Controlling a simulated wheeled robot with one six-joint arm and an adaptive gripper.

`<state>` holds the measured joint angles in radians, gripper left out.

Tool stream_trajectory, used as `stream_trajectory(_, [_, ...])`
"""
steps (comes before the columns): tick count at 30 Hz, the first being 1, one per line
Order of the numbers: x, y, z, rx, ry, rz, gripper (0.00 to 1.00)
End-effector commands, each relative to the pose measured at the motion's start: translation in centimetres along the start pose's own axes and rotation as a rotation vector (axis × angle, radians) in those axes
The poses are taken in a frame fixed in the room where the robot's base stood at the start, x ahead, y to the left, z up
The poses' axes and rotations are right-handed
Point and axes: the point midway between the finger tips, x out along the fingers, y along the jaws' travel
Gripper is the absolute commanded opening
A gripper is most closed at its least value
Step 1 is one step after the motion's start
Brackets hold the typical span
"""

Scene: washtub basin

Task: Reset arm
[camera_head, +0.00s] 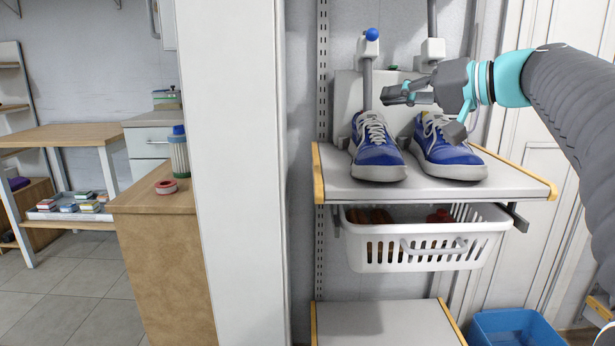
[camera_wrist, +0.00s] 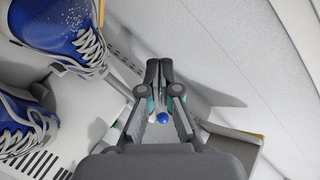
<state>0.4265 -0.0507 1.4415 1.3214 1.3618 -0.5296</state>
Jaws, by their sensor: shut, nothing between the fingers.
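My gripper (camera_head: 405,93) is shut and empty, held in the air above a pair of blue shoes in the head view. The left shoe (camera_head: 377,152) and the right shoe (camera_head: 449,150) stand side by side on the upper shelf (camera_head: 435,189), toes toward the front. My arm comes in from the right and hides part of the right shoe. In the wrist view my gripper (camera_wrist: 160,68) has its fingertips together, with the shoes (camera_wrist: 55,32) off to the left and nothing held.
A white basket (camera_head: 425,246) with some items hangs under the shelf. A post with a blue knob (camera_head: 371,35) rises behind the shoes, close to my gripper. A white wall panel (camera_head: 237,180) stands left of the shelf. A blue bin (camera_head: 515,328) is at the bottom right.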

Motion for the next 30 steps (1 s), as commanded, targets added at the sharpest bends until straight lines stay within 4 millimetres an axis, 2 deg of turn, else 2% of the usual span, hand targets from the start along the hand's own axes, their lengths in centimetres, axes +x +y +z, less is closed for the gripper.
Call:
stream_trajectory(1, [0.6, 0.1, 2.8, 0.024, -0.041, 0.059, 0.00])
stream_trajectory(3, [1.1, 1.1, 7.0, 0.059, -0.101, 0.159, 0.00])
stream_trajectory(8, [0.7, 4.0, 16.6, 0.093, -0.223, 0.390, 0.00])
stream_trajectory(12, [-1.2, 6.8, 24.8, 0.071, -0.312, 0.585, 0.00])
stream_trajectory(15, [-3.2, 8.9, 30.2, 0.027, -0.365, 0.714, 0.00])
stream_trajectory(18, [-5.3, 11.0, 34.6, -0.035, -0.404, 0.823, 0.00])
stream_trajectory(21, [-7.1, 12.8, 37.9, -0.098, -0.432, 0.903, 0.00])
stream_trajectory(24, [-8.3, 14.0, 39.9, -0.146, -0.447, 0.952, 0.00])
stream_trajectory(30, [-9.1, 14.9, 41.1, -0.181, -0.456, 0.986, 0.00])
